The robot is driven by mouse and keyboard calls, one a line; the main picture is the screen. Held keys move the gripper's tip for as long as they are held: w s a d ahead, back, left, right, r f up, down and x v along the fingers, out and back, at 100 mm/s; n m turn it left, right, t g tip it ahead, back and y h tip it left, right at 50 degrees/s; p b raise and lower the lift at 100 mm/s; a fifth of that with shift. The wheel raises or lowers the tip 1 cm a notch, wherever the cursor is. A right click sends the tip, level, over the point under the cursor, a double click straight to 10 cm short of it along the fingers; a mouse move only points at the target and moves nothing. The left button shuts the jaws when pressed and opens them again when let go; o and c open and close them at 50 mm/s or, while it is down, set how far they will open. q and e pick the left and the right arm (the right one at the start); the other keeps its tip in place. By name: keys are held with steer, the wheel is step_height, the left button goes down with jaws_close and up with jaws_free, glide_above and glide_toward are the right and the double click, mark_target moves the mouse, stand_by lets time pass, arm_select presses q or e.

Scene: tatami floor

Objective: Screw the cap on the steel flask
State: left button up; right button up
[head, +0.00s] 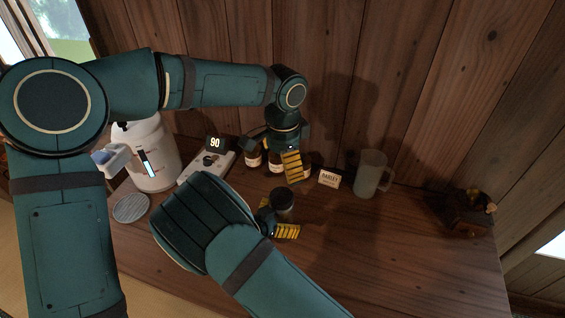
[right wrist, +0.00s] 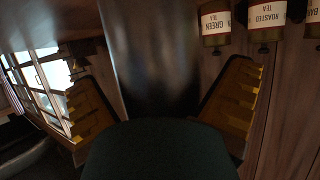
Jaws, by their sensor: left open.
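The steel flask (head: 283,211) stands on the wooden table, with a dark top. It fills the middle of the right wrist view (right wrist: 155,60), close and blurred. My right gripper (head: 276,219) is low at the flask, with a yellow-padded finger on either side. Whether both pads press on it is unclear. My left gripper (head: 279,156) is above and behind the flask, pointing down. It is open, and one yellow-padded finger shows clearly. I cannot make out a separate cap; whether the flask's dark top is the cap is unclear.
Several labelled tea jars (head: 275,163) stand behind the left gripper. A white kettle (head: 152,155), a device reading 90 (head: 213,143) and a round grey coaster (head: 131,207) are left. The table's front right is clear.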

steer(key=v, duration=1.2)
stand_by(0.4)
